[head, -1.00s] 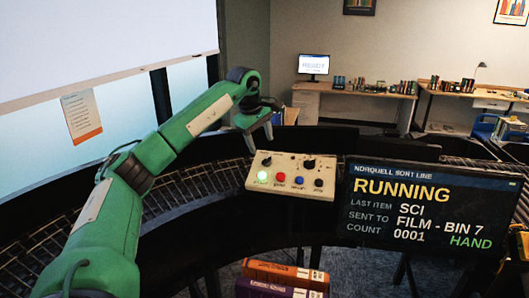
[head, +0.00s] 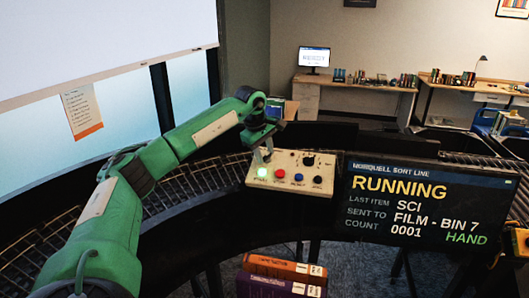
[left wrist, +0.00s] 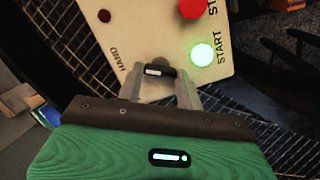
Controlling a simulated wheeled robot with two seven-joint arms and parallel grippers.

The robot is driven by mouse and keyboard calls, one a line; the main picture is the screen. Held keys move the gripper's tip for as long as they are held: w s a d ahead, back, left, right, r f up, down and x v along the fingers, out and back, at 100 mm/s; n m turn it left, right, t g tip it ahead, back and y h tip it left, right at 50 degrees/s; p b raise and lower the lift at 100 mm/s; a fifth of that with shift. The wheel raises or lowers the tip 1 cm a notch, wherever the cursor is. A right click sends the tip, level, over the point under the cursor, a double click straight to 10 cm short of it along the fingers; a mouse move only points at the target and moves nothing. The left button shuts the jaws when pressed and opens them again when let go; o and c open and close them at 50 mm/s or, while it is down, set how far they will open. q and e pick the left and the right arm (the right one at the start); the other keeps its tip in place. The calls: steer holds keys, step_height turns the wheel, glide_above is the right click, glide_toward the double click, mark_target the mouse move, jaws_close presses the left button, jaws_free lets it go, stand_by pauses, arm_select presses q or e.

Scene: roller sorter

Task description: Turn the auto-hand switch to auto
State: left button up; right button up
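The cream control panel (head: 290,183) stands by the conveyor. My left gripper (head: 263,154) is over its upper left corner, where its fingers hide the small left knob in the head view. In the left wrist view, this black knob (left wrist: 158,71) with a white mark lies between the two fingertips (left wrist: 160,80), beside the word HAND. The fingers are apart, one on each side of the knob; firm contact cannot be made out. The screen (head: 415,205) reads RUNNING and, in green, HAND. My right gripper is not in view.
The panel also has a lit green START button (head: 262,173), a red button (head: 280,174), a blue button (head: 298,178) and a larger black knob (head: 308,160). The roller conveyor (head: 195,185) curves behind. Books (head: 285,270) lie below in front.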

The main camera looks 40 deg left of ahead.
arm_select(q)
steer(key=shift+f+n+b, duration=0.1)
steer(key=shift+n+b, duration=0.2)
steer(key=shift+n, duration=0.1)
steer(key=shift+s+n+b, duration=0.1)
steer(key=shift+n+b, duration=0.3)
steer(key=shift+n, duration=0.3)
steer(key=n+t+b, duration=0.1)
steer(key=n+b, duration=0.1)
steer(key=n, duration=0.2)
steer(key=shift+s+f, duration=0.1)
steer(key=n+b, duration=0.1)
steer(key=n, duration=0.2)
steer(key=shift+s+d+n+t+y, duration=0.1)
steer(key=shift+n+t+y, duration=0.2)
steer(key=shift+y, duration=0.1)
steer(key=shift+n+b, duration=0.55)
steer(key=shift+n, duration=0.55)
steer(key=o, duration=1)
